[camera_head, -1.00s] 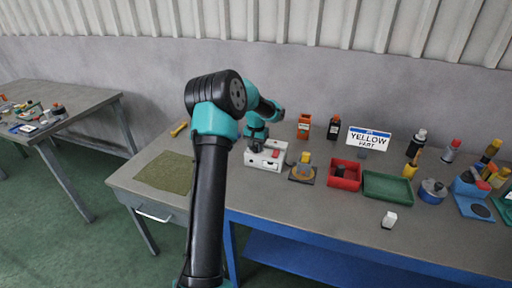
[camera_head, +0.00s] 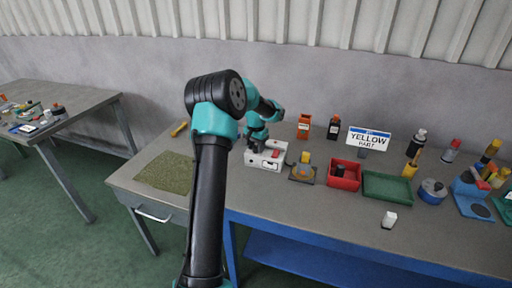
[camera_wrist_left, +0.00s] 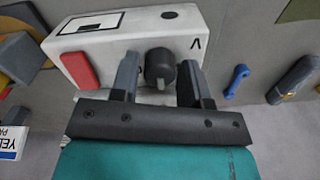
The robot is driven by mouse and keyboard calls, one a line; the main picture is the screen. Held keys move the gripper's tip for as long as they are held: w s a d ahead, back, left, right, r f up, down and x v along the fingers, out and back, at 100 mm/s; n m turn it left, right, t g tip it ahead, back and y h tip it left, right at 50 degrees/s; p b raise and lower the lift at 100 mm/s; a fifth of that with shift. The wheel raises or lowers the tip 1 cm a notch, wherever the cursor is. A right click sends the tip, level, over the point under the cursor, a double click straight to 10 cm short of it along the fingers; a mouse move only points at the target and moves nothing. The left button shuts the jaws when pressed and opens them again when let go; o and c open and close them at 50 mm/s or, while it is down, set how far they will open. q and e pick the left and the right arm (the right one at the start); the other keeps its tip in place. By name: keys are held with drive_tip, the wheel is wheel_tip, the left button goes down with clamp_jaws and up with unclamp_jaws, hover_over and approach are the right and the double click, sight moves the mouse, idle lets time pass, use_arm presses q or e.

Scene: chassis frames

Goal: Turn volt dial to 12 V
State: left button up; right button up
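The white power supply box (camera_head: 267,163) stands on the workbench in the head view, and its top fills the upper part of the left wrist view (camera_wrist_left: 125,38). It has a black dial (camera_wrist_left: 160,66), a red block (camera_wrist_left: 79,70), a dark-edged display panel and a "V" mark. My left gripper (camera_wrist_left: 160,88) reaches over the box, with one finger on each side of the dial. A gap shows between each finger and the dial, so the fingers are open around it. In the head view my left arm hides the gripper's fingers partly. My right gripper is not in view.
A yellow part on a dark base (camera_head: 302,171) stands right of the box. Beyond it are a red bin (camera_head: 344,186) and a green tray (camera_head: 388,198).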

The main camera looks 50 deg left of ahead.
sight(256, 147)
use_arm(q)
drive_tip(key=shift+o, duration=1.2)
wheel_tip(256, 147, up, 17)
drive_tip(key=shift+r, duration=0.2)
